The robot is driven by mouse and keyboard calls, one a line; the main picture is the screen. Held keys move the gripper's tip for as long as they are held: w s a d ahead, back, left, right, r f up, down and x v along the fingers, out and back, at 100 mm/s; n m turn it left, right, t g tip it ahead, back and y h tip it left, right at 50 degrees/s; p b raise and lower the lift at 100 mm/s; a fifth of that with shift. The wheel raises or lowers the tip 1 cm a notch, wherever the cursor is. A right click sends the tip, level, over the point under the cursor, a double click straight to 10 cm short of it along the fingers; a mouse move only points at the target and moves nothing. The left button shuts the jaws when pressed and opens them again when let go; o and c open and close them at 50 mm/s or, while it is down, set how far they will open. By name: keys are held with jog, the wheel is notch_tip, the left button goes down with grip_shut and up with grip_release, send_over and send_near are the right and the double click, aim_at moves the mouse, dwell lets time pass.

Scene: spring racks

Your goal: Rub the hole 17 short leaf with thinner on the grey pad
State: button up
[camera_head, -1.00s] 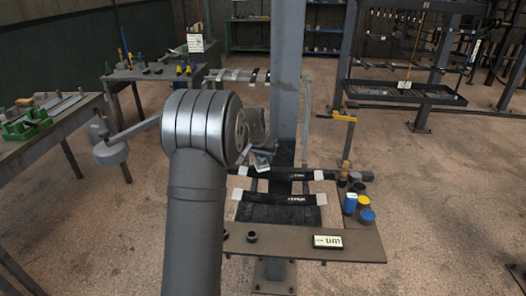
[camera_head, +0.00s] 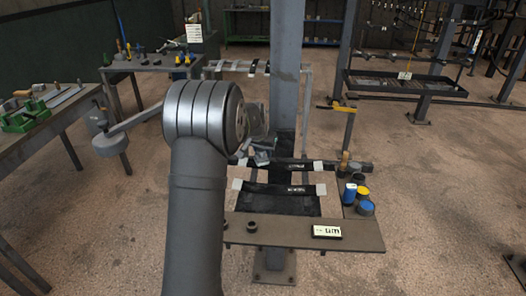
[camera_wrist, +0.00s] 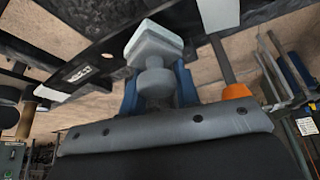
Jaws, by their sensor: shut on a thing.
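My gripper (camera_wrist: 158,90) is shut on a pale grey pad (camera_wrist: 154,42) with a rounded knob; its blue fingers sit either side of the knob. In the head view my gripper (camera_head: 260,150) is over the left end of the far black leaf (camera_head: 292,165). A nearer black leaf (camera_head: 278,189) lies parallel to it, with pale end pieces. In the wrist view a black leaf (camera_wrist: 88,68) with a small white label passes behind the pad. The label is too small to read, so I cannot tell which leaf is hole 17. Contact between pad and leaf is unclear.
Blue and yellow-topped containers (camera_head: 350,193) stand at the stand's right side. A white label plate (camera_head: 327,231) lies on the front shelf (camera_head: 290,236). A grey post (camera_head: 286,70) rises just behind the leaves. An orange-capped item (camera_wrist: 237,91) is right of my fingers in the wrist view.

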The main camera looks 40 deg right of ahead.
jog(key=shift+f, duration=0.3)
dwell(0.4)
jog(key=shift+d, duration=0.1)
jog(key=shift+w+d, duration=0.3)
jog(key=shift+w, duration=0.05)
jog(key=shift+a, duration=0.1)
dwell(0.4)
jog(key=shift+s+a, duration=0.65)
jog(key=shift+s, duration=0.05)
jog(key=shift+w+d+f, duration=0.1)
jog(key=shift+w+d, duration=0.6)
jog(key=shift+s+a, duration=0.1)
